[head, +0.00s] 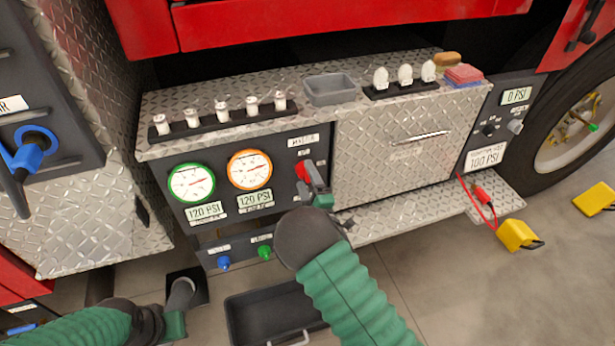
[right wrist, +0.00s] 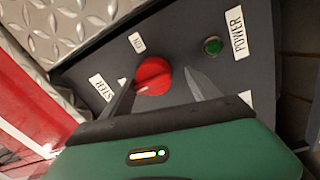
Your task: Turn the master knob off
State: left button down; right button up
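The red master knob (head: 301,171) is on the dark panel below a label, right of the two gauges. In the right wrist view the knob (right wrist: 153,76) is round and red, with a pale pointer mark toward its lower left. My right gripper (head: 312,178) is at the panel, partly covering the knob in the head view. In the right wrist view its two fingers (right wrist: 160,82) are apart, with the knob between their tips; whether they touch it I cannot tell. My left gripper (head: 182,293) is low at the left, away from the panel; its finger opening is unclear.
A green power button (right wrist: 212,46) sits beside the knob. Two round gauges (head: 191,184) are to its left. The ledge above holds a grey tray (head: 330,90) and several small fittings. A dark bin (head: 262,318) stands on the floor below.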

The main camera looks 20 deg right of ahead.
jog(key=shift+o, duration=0.5)
jog(key=shift+r, duration=0.1)
jog(key=shift+r, duration=0.1)
jog(key=shift+s, duration=0.3)
jog(key=s+f+p, duration=0.1)
jog(key=s+p, duration=0.1)
jog(key=s, duration=1.4)
jog(key=shift+d+f+p, duration=0.2)
jog(key=shift+d+p, duration=0.05)
jog(key=shift+p, duration=0.15)
